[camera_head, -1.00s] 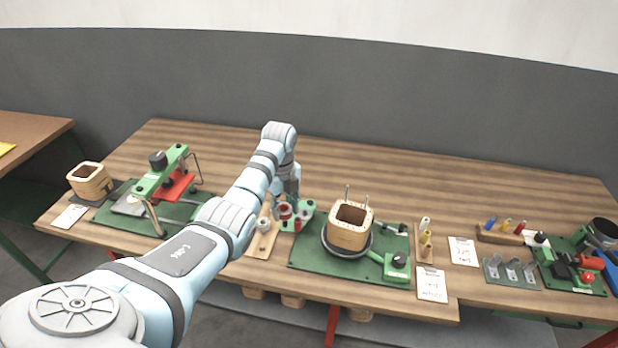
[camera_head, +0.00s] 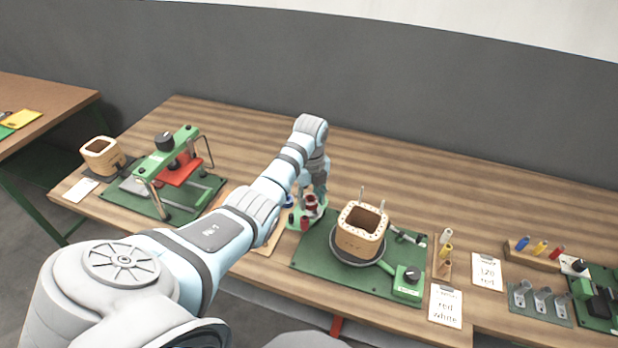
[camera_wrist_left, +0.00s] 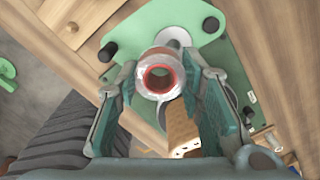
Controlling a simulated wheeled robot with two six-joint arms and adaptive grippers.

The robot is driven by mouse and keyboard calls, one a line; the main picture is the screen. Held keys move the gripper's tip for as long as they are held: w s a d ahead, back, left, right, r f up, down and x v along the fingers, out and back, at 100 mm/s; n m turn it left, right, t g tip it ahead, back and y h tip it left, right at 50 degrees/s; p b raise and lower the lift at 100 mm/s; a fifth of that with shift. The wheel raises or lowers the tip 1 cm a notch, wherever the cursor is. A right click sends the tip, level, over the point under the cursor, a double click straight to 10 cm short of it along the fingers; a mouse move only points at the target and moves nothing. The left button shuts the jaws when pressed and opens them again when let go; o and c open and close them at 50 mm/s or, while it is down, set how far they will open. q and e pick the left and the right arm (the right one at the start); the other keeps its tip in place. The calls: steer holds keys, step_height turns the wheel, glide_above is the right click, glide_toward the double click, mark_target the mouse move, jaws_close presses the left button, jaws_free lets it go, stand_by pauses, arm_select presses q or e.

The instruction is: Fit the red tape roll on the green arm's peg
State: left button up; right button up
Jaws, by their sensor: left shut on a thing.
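The red tape roll (camera_head: 311,201) is between the fingers of my left gripper (camera_head: 313,194), in the middle of the head view. In the left wrist view the roll (camera_wrist_left: 160,78) shows a red inner ring and a pale, shiny outer band, gripped from both sides by the fingers (camera_wrist_left: 160,88). The green arm (camera_wrist_left: 200,25) lies behind the roll there, with black knobs at its ends. A grey peg (camera_wrist_left: 176,36) shows just past the roll's upper right; I cannot tell whether they touch. My right gripper is not seen.
A wooden coil former (camera_head: 362,228) stands on a dark round plate over a green board (camera_head: 318,248), close right of my gripper. A green press (camera_head: 165,155) stands to the left. Small spools (camera_head: 446,245) and cards are at the right. The back of the table is clear.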

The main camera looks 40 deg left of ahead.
arm_select(q)
steer(key=w+f, duration=0.2)
steer(key=w, duration=0.1)
steer(key=shift+g, duration=0.3)
steer(key=shift+f, duration=0.1)
steer(key=shift+s, duration=0.2)
steer(key=shift+s+r, duration=0.4)
steer(key=shift+s, duration=0.1)
steer(key=shift+p, duration=0.4)
steer(key=shift+w+f, duration=0.15)
steer(key=shift+w, duration=0.05)
steer(key=shift+w+f, duration=0.1)
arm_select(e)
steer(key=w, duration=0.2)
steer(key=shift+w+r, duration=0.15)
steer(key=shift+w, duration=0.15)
